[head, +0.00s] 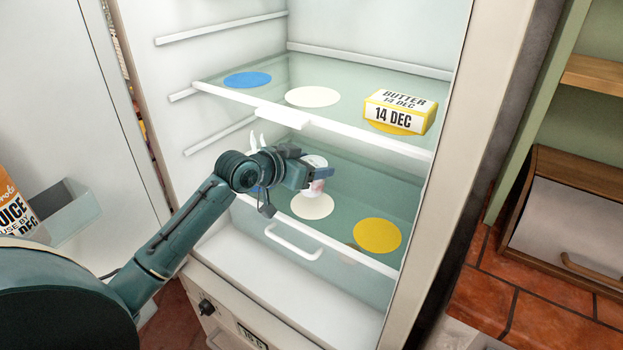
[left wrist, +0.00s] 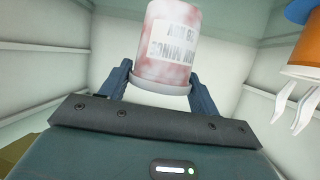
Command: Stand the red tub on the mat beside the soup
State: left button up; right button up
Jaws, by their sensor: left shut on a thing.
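My left gripper (head: 308,175) is shut on the red tub (head: 317,186), a mottled pinkish-red tub with a white lid. In the head view it is upright, just above or at the back of the white mat (head: 312,207) on the lower glass shelf; I cannot tell if it touches. In the left wrist view the tub (left wrist: 172,45) is between the fingers (left wrist: 160,88), its label upside down. An orange item with two white prongs (left wrist: 302,62) stands beside it on a blue mat (left wrist: 302,12); no label shows, so I cannot tell if it is the soup. My right gripper is out of view.
A yellow mat (head: 377,236) on the lower shelf is empty. The upper shelf (head: 290,118) overhangs; it has empty blue (head: 247,79) and white (head: 312,96) mats and a butter pack (head: 400,110). A juice carton (head: 18,207) is in the open door at left.

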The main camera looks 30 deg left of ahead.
pick_arm(q)
notch_tip(320, 180, down, 3)
jog(key=shift+f, duration=0.1)
jog(key=shift+w+f, duration=0.2)
jog(key=shift+f, duration=0.5)
jog(key=o, duration=1.2)
jog(key=shift+s+r, duration=0.15)
jog(key=shift+r, duration=0.05)
jog(key=v, duration=1.2)
jog(key=s+d+f+n+g, duration=0.1)
jog(key=s+d+f, duration=0.3)
jog(key=f, duration=0.5)
jog(key=s+d+f+g, duration=0.1)
jog(key=s+d+f, duration=0.3)
jog(key=f, duration=0.4)
jog(key=shift+y, duration=0.4)
jog(key=s+d+f, duration=0.2)
jog(key=s+d, duration=0.1)
jog(key=s+d+f, duration=0.5)
jog(key=s+d, duration=0.1)
jog(key=s, duration=0.1)
jog(key=shift+s+d+f, duration=0.15)
jog(key=shift+d, duration=0.25)
